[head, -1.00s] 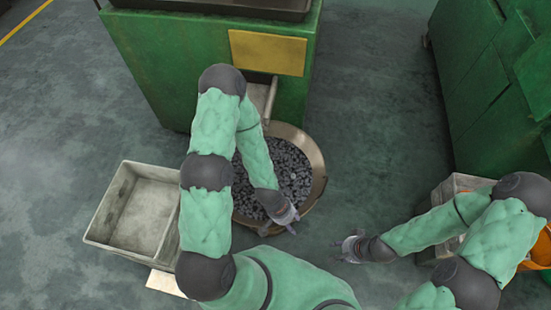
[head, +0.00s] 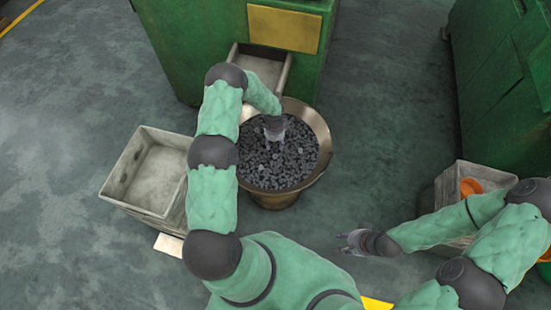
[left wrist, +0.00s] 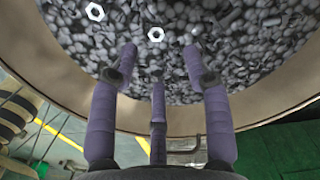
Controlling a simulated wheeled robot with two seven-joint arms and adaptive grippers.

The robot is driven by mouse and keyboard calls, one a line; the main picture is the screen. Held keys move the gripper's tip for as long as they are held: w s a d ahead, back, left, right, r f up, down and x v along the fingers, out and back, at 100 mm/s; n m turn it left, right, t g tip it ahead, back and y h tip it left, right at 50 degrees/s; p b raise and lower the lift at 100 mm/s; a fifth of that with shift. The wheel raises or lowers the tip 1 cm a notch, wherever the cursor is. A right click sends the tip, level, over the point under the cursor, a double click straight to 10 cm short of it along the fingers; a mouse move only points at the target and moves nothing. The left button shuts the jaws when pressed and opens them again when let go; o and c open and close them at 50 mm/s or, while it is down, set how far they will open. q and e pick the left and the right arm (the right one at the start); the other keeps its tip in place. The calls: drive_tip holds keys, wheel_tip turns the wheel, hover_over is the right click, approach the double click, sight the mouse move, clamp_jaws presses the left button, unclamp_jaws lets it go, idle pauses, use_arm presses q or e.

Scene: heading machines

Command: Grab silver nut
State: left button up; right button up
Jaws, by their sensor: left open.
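Silver hex nuts show bright among dark grey metal pieces in the left wrist view: one nut (left wrist: 156,34) lies ahead between my fingertips and another nut (left wrist: 95,11) lies further left. They lie in a large round bowl (head: 322,140) filled with many small dark pieces. My left gripper (head: 273,135) is over the bowl's contents; in the left wrist view my left gripper (left wrist: 160,75) has its fingers spread with nothing between them. My right gripper (head: 350,243) hangs over the floor to the right of the bowl; its jaws are too small to judge.
A green machine (head: 200,50) with a chute (head: 264,70) stands behind the bowl. A grey crate (head: 447,190) with orange items is on the right. Floor between bowl and crate is clear.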

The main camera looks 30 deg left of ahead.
sight(276, 156)
use_arm(q)
wheel_tip(276, 156, down, 4)
drive_tip(key=shift+r+b, duration=0.1)
drive_tip(key=shift+b, duration=0.3)
drive_tip(key=f+b, duration=0.1)
drive_tip(key=f, duration=0.1)
drive_tip(key=d+f, duration=0.1)
drive_tip(key=f, duration=0.1)
drive_tip(key=shift+s+f+b, duration=0.1)
drive_tip(key=shift+s+b, duration=0.05)
drive_tip(key=shift+b, duration=0.2)
drive_tip(key=shift+f, duration=0.5)
drive_tip(key=shift+c, duration=0.2)
clamp_jaws()
